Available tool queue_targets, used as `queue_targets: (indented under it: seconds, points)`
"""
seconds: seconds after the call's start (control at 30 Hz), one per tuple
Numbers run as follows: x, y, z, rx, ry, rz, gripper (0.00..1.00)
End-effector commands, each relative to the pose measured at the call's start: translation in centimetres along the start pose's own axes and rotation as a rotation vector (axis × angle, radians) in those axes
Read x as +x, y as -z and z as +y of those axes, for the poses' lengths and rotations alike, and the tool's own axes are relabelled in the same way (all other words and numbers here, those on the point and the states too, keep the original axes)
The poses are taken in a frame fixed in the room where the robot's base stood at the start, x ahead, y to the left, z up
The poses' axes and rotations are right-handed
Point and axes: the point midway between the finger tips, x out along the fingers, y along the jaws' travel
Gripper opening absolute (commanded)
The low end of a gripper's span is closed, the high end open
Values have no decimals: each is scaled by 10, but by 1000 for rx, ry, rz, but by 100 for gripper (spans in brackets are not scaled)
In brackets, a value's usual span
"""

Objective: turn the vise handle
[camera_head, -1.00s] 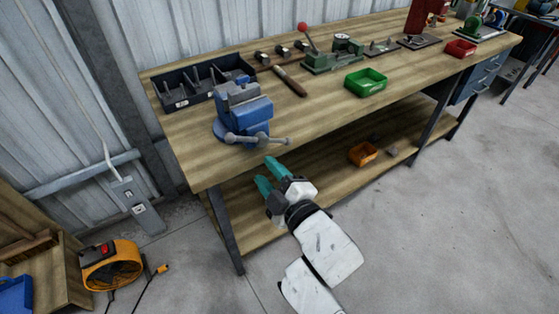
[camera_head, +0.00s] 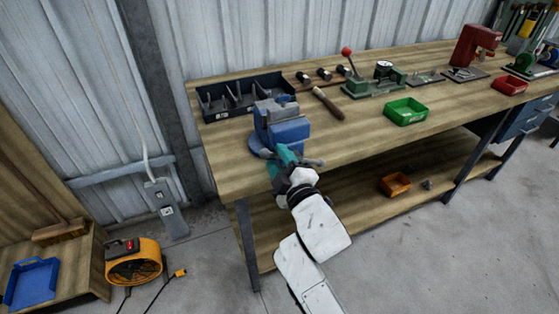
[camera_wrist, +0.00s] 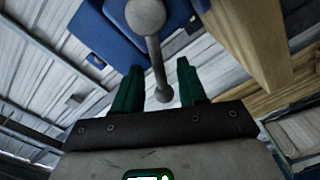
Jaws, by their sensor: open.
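The blue vise (camera_head: 284,128) stands at the front left edge of the wooden workbench (camera_head: 350,145). Its grey handle (camera_head: 314,162) sticks out at the front, partly hidden behind my gripper (camera_head: 279,162) in the head view. In the wrist view the handle (camera_wrist: 157,60) runs from a round knob at the screw down to a ball end between my two green fingers (camera_wrist: 158,88). My gripper is open, with a finger on each side of that end. I cannot tell whether either finger touches it.
A black divided bin (camera_head: 240,97) stands behind the vise. A file (camera_head: 327,103), a green press (camera_head: 375,85) and a green tray (camera_head: 405,111) lie to the right. The lower shelf holds an orange tray (camera_head: 395,184). An orange fan (camera_head: 133,262) stands on the floor at left.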

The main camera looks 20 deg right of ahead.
Motion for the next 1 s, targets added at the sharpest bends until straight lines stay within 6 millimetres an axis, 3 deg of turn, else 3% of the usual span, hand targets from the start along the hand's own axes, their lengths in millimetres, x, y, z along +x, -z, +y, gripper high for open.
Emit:
queue_targets:
  seconds: [0.27,0.7,1.0]
  points:
    - [1,0,0,0,0,0,42]
    - [1,0,0,0,0,0,0]
    - [1,0,0,1,1,0,0]
